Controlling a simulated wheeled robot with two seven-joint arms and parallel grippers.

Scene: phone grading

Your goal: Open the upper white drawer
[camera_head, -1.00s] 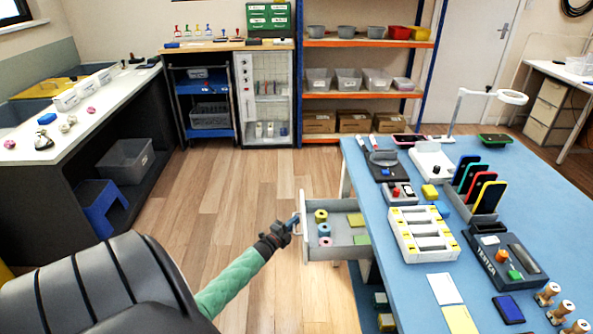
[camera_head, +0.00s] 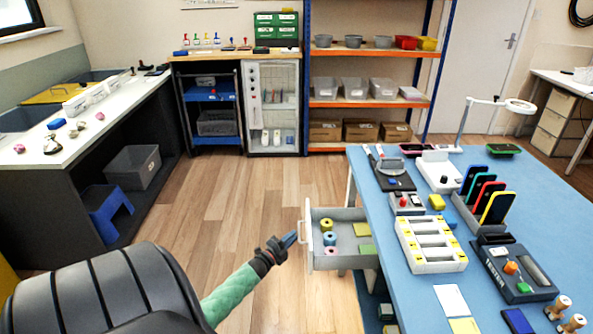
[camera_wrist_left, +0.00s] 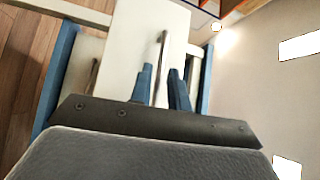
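The upper white drawer (camera_head: 343,263) stands pulled out from the left side of the blue table. Coloured tape rolls (camera_head: 329,238) and flat green and yellow pieces (camera_head: 362,230) lie inside it. Its pale bar handle (camera_head: 308,222) is on the front facing left. My left gripper (camera_head: 292,239) is just left of the handle, apparently clear of it. In the left wrist view my left gripper (camera_wrist_left: 161,88) has its two blue fingers apart. The drawer handle (camera_wrist_left: 163,50) shows beyond and between them, against the white drawer front (camera_wrist_left: 135,45). My right gripper is out of view.
The blue table (camera_head: 388,235) carries a white battery tray (camera_head: 430,246), phones in a rack (camera_head: 482,196) and a tester. A second handle (camera_wrist_left: 93,80) shows on a lower front in the left wrist view. Wooden floor (camera_head: 235,200) is clear left of the drawer.

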